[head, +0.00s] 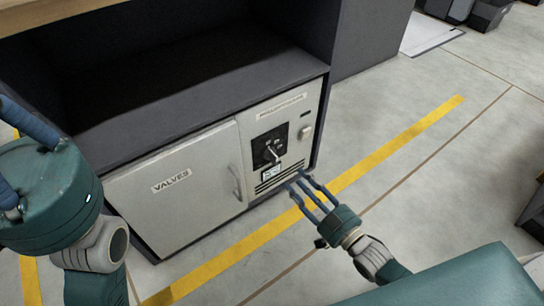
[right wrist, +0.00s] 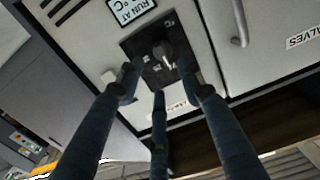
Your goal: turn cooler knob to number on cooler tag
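In the right wrist view the knob (right wrist: 163,53) sits on the dial just beyond the fingers, and the tag (right wrist: 131,9) reads "RUN AT" with a °C sign. My right gripper (head: 303,186) is open and empty, in front of the panel, with its fingers pointing toward the dial.
A cabinet door (head: 180,195) labelled "VALVES" with a handle (head: 235,183) is left of the panel. A small light switch or button (head: 305,133) is right of the dial. A yellow floor line (head: 370,165) runs past the cabinet.

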